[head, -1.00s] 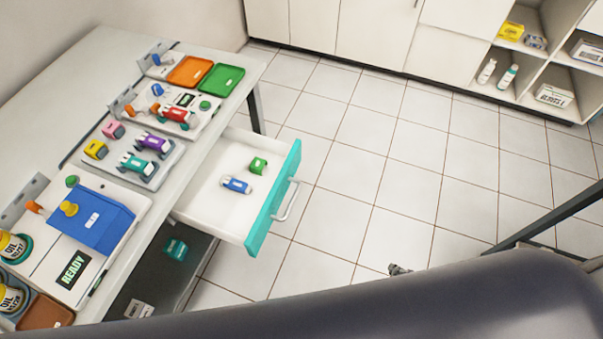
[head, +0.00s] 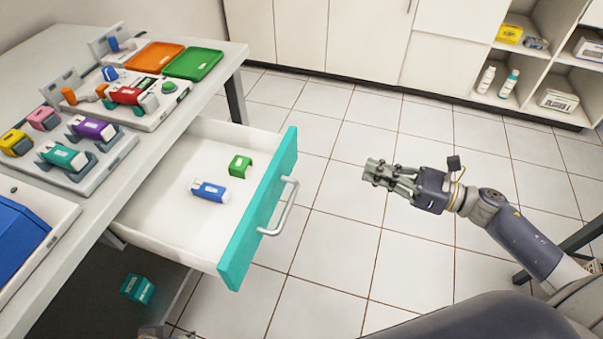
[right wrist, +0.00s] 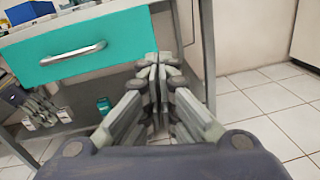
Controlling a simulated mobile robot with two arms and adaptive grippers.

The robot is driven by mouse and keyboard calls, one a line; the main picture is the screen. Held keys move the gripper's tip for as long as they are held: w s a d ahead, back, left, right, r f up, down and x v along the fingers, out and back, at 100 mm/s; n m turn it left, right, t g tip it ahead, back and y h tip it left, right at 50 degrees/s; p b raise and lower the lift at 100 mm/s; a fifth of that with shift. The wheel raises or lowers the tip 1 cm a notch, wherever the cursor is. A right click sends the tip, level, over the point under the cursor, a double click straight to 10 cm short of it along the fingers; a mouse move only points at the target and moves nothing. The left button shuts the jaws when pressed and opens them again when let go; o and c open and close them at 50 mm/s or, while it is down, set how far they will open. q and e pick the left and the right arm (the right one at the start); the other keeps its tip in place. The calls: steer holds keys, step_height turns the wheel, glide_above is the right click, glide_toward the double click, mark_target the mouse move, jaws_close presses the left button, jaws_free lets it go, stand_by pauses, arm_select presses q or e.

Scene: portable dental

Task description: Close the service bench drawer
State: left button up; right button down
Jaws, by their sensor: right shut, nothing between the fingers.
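The service bench drawer (head: 158,220) stands pulled out from the bench, with a teal front (head: 258,215) and a metal bar handle (head: 283,208). A blue-and-white piece (head: 209,191) and a green piece (head: 240,166) lie inside it. My right gripper (head: 372,171) is shut and empty, to the right of the drawer front and apart from it. In the right wrist view the shut fingers (right wrist: 158,75) point forward, and the teal front (right wrist: 85,47) with its handle (right wrist: 73,54) is at the upper left. At the bottom edge of the head view, a small part of what may be my left gripper shows.
The bench top (head: 60,58) carries an orange tray (head: 157,56), a green tray (head: 194,65) and several coloured dental pieces. A teal box (head: 137,289) sits on the shelf below. The tiled floor (head: 330,200) right of the drawer is clear.

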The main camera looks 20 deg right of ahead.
steer(key=a+n+g+y, duration=0.1)
steer(key=a+n, duration=0.1)
steer(key=n, duration=0.1)
arm_select(q)
steer(key=shift+s+a+r, duration=0.15)
steer(key=shift+s+r, duration=0.05)
steer(key=shift+r, duration=0.3)
arm_select(e)
glide_toward(294, 157)
steer(key=x, duration=0.7)
